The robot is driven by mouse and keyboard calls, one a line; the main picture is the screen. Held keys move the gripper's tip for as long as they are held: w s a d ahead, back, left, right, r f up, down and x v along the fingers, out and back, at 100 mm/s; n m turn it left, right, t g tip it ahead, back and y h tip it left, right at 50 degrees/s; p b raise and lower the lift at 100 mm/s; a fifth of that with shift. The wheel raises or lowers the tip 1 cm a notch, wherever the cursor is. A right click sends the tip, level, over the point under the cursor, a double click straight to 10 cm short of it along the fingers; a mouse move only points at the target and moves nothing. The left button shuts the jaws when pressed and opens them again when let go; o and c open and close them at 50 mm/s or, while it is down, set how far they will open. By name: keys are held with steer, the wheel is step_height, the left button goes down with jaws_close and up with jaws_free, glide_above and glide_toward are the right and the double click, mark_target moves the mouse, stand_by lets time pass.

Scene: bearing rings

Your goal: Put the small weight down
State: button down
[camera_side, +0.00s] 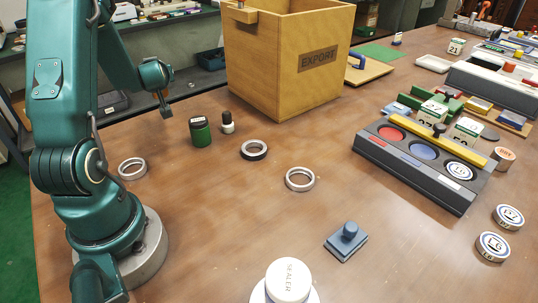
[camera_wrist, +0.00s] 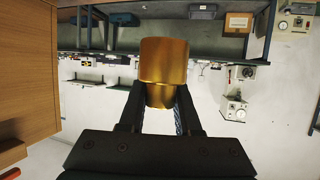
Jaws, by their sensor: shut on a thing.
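The small weight (camera_wrist: 163,62) is a shiny gold cylinder with a narrower section towards my gripper, seen in the wrist view. My gripper (camera_wrist: 160,101) is shut on that narrower section, with one black finger on each side. The weight is held in the air, with shelving and a pale wall beyond it. In the side view my wrist is at the upper left, above the table; the fingers and the weight are too small there to make out clearly.
A wooden EXPORT crate (camera_side: 285,60) stands right of my wrist. A grey rack (camera_side: 420,178) with coloured discs lies right.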

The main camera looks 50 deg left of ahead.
steer(key=d+f+n+g, duration=0.2)
steer(key=d+n+g, duration=0.15)
steer(key=d, duration=1.85)
steer(key=shift+g+y, duration=0.25)
steer(key=shift+y, duration=0.05)
steer(key=shift+s+f, duration=0.15)
steer(key=shift+f, duration=1.75)
steer(key=shift+s+f, duration=0.15)
steer(key=shift+f, duration=1.75)
steer(key=shift+f, duration=0.15)
steer(key=c, duration=0.6)
jaws_free()
